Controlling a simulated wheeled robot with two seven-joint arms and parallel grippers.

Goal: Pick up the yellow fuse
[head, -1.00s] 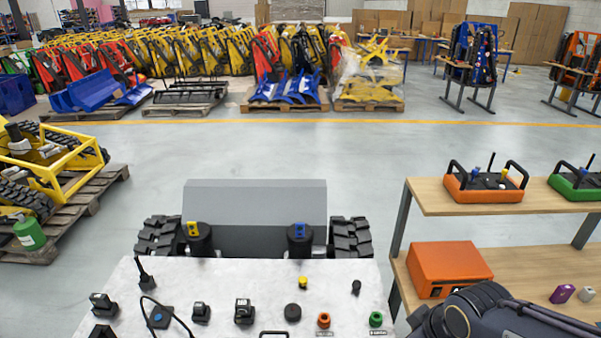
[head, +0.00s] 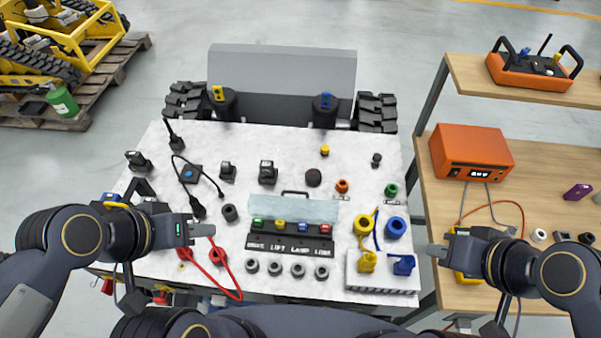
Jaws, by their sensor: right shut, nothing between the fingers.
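A black fuse box (head: 289,243) with an open clear lid (head: 292,208) lies on the white worktop. It holds a row of coloured round pieces, and the yellow one (head: 279,224), which looks like the yellow fuse, sits second from the left, between the green one (head: 258,223) and the blue one (head: 302,227). A red one (head: 324,228) is at the right end. My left gripper (head: 205,230) is left of the box, apart from it; its opening is unclear. My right gripper (head: 436,250) is shut and empty, right of the worktop's edge.
A red cable (head: 229,291) loops below my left gripper. Several grey round parts (head: 275,268) stand in front of the box. Yellow (head: 367,262) and blue (head: 403,265) plugs are at the right front. A wooden bench (head: 431,195) with an orange device (head: 471,151) stands right.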

